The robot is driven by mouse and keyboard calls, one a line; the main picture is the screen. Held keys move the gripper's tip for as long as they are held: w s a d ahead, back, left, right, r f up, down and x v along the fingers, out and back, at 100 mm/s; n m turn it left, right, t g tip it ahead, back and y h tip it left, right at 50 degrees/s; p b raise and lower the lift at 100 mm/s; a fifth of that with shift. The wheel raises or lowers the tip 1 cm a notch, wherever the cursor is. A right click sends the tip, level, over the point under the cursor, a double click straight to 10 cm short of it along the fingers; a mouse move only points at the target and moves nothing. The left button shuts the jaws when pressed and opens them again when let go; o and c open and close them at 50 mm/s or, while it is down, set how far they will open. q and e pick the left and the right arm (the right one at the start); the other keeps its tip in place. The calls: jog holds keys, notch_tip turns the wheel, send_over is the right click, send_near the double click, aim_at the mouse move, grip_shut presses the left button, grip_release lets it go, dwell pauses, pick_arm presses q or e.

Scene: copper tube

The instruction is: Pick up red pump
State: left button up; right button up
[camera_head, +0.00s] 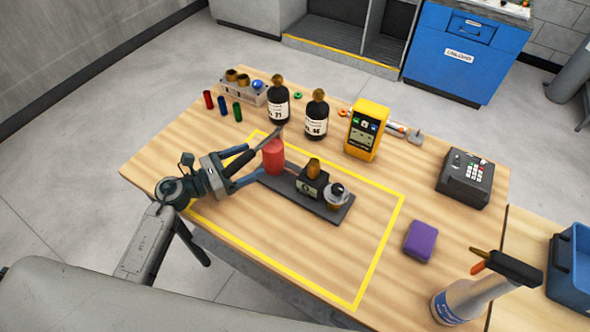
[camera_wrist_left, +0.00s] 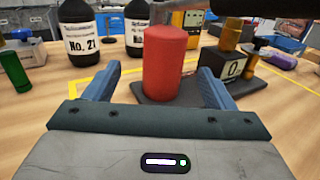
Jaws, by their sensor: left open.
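The red pump shows as an upright red cylinder (camera_head: 273,157) on a dark base plate (camera_head: 320,208), inside the yellow outline on the table; the cylinder is also in the left wrist view (camera_wrist_left: 165,62). A dark bar (camera_head: 241,163) slants past the cylinder's top; a dark bar also crosses the top right of the wrist view. Beside the cylinder on the plate are a black block (camera_head: 311,187) with a brass top and a round silver-and-black part (camera_head: 336,196). My left gripper (camera_head: 247,165) is open, its blue fingers to either side of the cylinder in the wrist view. I cannot tell whether they touch it.
Two dark bottles (camera_head: 278,105) (camera_head: 316,118), a yellow meter (camera_head: 366,130) and small coloured tubes (camera_head: 222,106) stand behind. A keypad box (camera_head: 464,178), purple block (camera_head: 420,241), spray bottle (camera_head: 478,290) and blue bin (camera_head: 570,270) are to the right. The outlined area's front is clear.

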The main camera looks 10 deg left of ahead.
aim_at(273, 153)
pick_arm(q)
jog(key=shift+x, duration=0.9)
jog(key=shift+w+d+r+p, duration=0.1)
jog(key=shift+w+d+p, duration=0.25)
jog(key=shift+p, duration=0.3)
jog(key=x, duration=0.1)
jog(key=p+x, duration=0.2)
jog(key=shift+s+d+f, duration=0.1)
jog(key=shift+d+f, duration=0.15)
jog(key=shift+d, duration=0.1)
jog(key=shift+w+d+f, duration=0.1)
jog(key=shift+w+d, duration=0.15)
jog(key=shift+d, duration=0.05)
jog(key=shift+w+d+f, duration=0.1)
jog(key=shift+f, duration=0.05)
jog(key=c, duration=1.7)
jog(key=shift+r, duration=0.25)
grip_shut()
jog(key=shift+w, duration=0.1)
